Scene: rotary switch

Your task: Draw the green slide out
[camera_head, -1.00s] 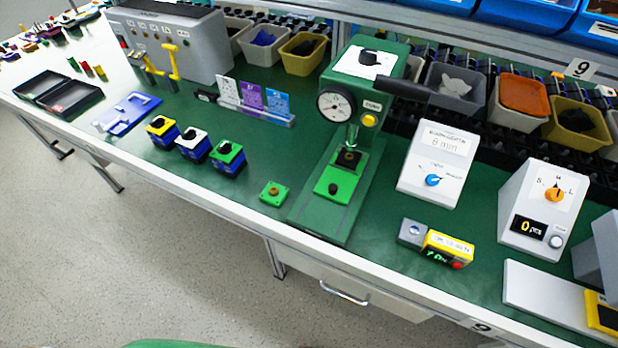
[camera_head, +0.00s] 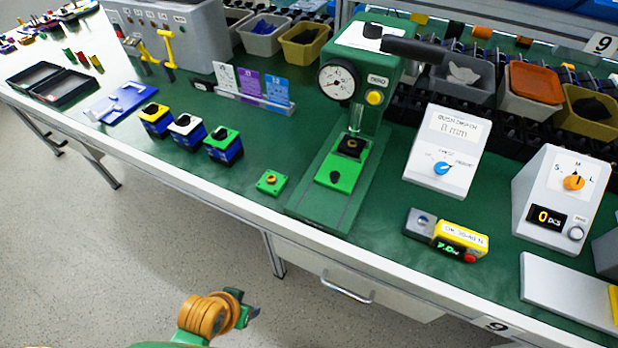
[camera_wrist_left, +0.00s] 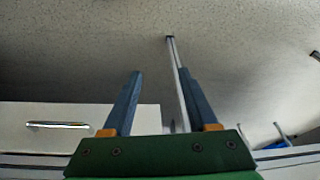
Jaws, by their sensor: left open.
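The green slide (camera_head: 329,181) lies flat in the base of the green press (camera_head: 318,208), with a small black knob near its front end. A dark square fixture with a brass-coloured centre sits towards its back, below the press ram. My left arm shows at the bottom of the head view, in front of the table and well short of the slide; its fingers are not clear there. In the left wrist view, my left gripper (camera_wrist_left: 160,73) has its two blue fingers apart with nothing between them. My right gripper is not in view.
A small green block (camera_head: 271,182) stands left of the press. Three small boxes with knobs (camera_head: 222,146) stand farther left. A grey meter box (camera_head: 446,152) and a yellow-grey device (camera_head: 460,240) stand to the right. The press lever (camera_head: 428,52) sticks out rightward. A drawer (camera_head: 350,285) hangs below the table edge.

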